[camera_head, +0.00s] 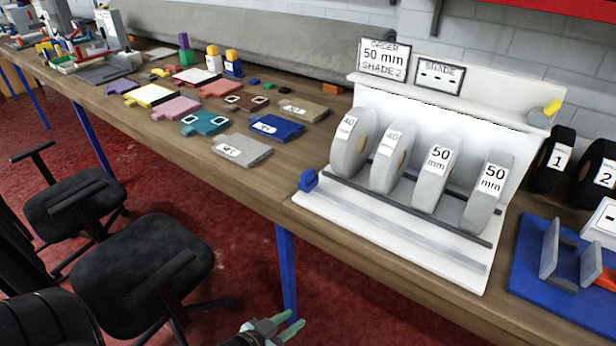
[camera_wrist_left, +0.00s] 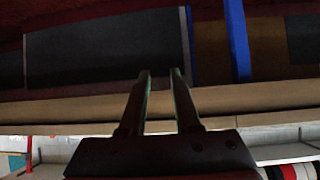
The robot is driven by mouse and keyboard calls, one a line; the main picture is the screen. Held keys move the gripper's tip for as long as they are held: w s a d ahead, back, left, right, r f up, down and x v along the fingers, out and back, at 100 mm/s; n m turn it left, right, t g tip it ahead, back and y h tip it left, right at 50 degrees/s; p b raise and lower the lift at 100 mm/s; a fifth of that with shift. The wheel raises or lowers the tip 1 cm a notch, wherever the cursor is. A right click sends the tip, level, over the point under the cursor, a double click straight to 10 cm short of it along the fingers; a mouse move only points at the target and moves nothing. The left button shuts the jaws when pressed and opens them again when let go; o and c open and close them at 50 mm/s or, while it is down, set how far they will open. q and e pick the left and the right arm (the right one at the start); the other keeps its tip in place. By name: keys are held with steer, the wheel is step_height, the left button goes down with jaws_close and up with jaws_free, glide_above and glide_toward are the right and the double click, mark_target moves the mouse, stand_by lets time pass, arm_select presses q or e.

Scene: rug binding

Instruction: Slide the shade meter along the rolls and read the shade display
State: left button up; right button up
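A white rack (camera_head: 390,232) holds several grey rolls in a row, two labelled 40 (camera_head: 346,140) and two labelled 50 mm (camera_head: 486,190). The shade display (camera_head: 440,76) on the rack's top shows only dashes. The order sign (camera_head: 384,60) reads 50 mm, shade 2. My left gripper (camera_head: 286,324) is low in front of the table, apart from the rack, with its fingers parted and empty. They also show in the left wrist view (camera_wrist_left: 160,75).
Coloured sample tiles (camera_head: 240,150) lie left of the rack. Black rolls marked 1 and 2 (camera_head: 598,175) and a blue base with grey jaws (camera_head: 530,275) stand at right. The wooden table edge (camera_head: 340,245) lies between my left gripper and the rack. Black chairs (camera_head: 140,270) are at left.

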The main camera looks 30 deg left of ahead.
arm_select(q)
steer(key=shift+o, duration=1.4)
steer(key=w+a+r+t+y+b, duration=0.1)
steer(key=w+a+r+t+b, duration=0.1)
steer(key=w+a+r, duration=0.6)
steer(key=shift+w+a+n+t, duration=0.2)
steer(key=shift+a+n+t, duration=0.1)
steer(key=shift+t, duration=0.4)
steer(key=t+h+b, duration=0.1)
steer(key=t+b, duration=0.1)
steer(key=t, duration=0.1)
glide_toward(303, 177)
steer(key=w, duration=0.8)
steer(key=w+p, duration=0.1)
steer(key=w, duration=0.3)
steer(key=shift+d, duration=0.35)
steer(key=shift+c, duration=0.4)
jaws_close()
